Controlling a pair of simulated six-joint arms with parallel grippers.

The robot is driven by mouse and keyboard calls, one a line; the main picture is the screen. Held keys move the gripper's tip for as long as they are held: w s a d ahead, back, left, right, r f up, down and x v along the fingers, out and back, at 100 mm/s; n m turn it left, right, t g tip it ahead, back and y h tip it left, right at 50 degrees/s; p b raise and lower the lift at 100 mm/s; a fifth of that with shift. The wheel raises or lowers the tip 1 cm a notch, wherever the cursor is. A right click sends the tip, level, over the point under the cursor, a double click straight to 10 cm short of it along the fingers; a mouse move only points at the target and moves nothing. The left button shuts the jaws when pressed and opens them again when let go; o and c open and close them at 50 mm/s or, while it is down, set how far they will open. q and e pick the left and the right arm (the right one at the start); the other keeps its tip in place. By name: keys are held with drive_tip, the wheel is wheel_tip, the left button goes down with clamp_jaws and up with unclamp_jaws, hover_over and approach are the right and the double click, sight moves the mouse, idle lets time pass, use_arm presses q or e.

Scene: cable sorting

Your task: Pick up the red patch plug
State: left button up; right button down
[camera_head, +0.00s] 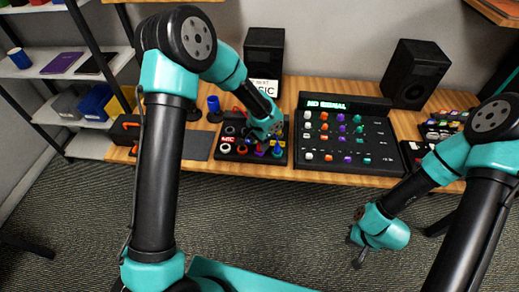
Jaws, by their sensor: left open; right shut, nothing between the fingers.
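A black tray (233,157) on the wooden table holds several small coloured rings and plugs. A red ring-like piece (226,148) is at its left front, and blue (277,151) and purple pieces are at its right. Which red piece is the patch plug is too small to tell; my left gripper and forearm hide part of the tray. My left gripper (265,141) is open, pointing down over the right half of the tray. Nothing is visibly held in it. My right gripper (357,254) is shut and empty, low in front of the table, away from the tray.
A black panel (313,172) with coloured knobs and a lit display stands right of the tray. Two black speakers (412,75) stand behind. A grey mat (198,147) and a blue cup-like object (214,107) are to the left. More boxes of coloured parts are at the right end.

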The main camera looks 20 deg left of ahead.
use_arm(q)
wheel_tip(320, 180, down, 2)
drive_tip(key=shift+f, duration=0.25)
drive_tip(key=c, duration=1)
